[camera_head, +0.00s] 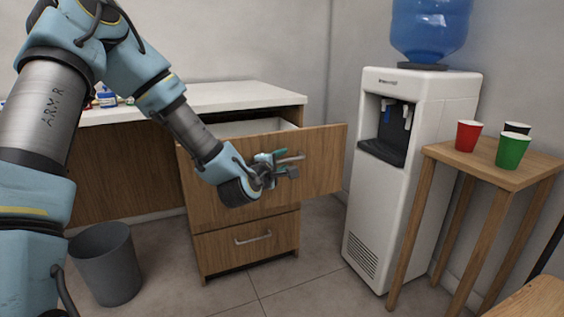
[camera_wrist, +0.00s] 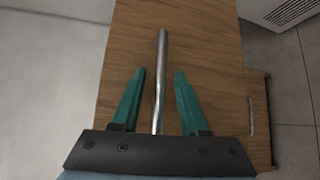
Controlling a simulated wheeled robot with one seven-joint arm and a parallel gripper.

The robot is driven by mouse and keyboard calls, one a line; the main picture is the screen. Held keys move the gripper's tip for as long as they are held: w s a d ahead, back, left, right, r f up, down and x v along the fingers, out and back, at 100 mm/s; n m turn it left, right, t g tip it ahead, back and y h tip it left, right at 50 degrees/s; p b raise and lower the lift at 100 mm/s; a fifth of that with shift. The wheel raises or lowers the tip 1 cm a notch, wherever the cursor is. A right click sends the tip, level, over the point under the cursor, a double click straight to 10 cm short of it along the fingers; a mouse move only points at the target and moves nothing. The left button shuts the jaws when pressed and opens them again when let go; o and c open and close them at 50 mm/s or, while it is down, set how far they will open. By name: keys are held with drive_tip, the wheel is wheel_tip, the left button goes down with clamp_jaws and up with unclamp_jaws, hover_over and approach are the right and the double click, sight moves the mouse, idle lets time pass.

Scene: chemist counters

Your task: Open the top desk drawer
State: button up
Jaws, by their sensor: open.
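The desk's top drawer (camera_head: 322,160) is pulled well out, with its wooden front ahead of the cabinet and part of its pale inside showing behind. Its metal bar handle (camera_head: 292,159) is on the front; in the wrist view the handle (camera_wrist: 162,70) runs between the two green fingers. My gripper (camera_head: 284,164) is at the drawer front, and in the wrist view its fingers (camera_wrist: 159,85) are spread with a gap on each side of the handle. My arm hides the left part of the drawer front.
A closed lower drawer (camera_head: 222,250) with its own handle is below. A grey bin (camera_head: 106,265) stands at left. A white water cooler (camera_head: 422,110) and a wooden stool (camera_head: 490,168) with red, green and black cups stand at right. Floor in front is clear.

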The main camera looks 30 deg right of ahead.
drive_tip(key=v, duration=1)
drive_tip(key=shift+s+a, duration=0.25)
drive_tip(key=shift+a, duration=0.05)
drive_tip(key=w+a+f+m+g+y, duration=0.2)
drive_tip(key=a+f+m+y, duration=0.2)
drive_tip(key=a, duration=0.5)
drive_tip(key=w+a+f+m+g+y, duration=0.15)
drive_tip(key=a+f+m+y, duration=0.3)
drive_tip(key=a, duration=0.55)
drive_tip(key=s+a+r+m+g+y, duration=0.15)
drive_tip(key=s+a, duration=0.25)
drive_tip(key=a, duration=0.5)
drive_tip(key=s+a+r+g+y, duration=0.2)
drive_tip(key=s+a+g+y, duration=0.1)
drive_tip(key=a, duration=0.5)
wheel_tip(320, 180, up, 22)
drive_tip(key=p, duration=2.2)
drive_tip(key=shift+o, duration=0.4)
drive_tip(key=shift+r, duration=0.1)
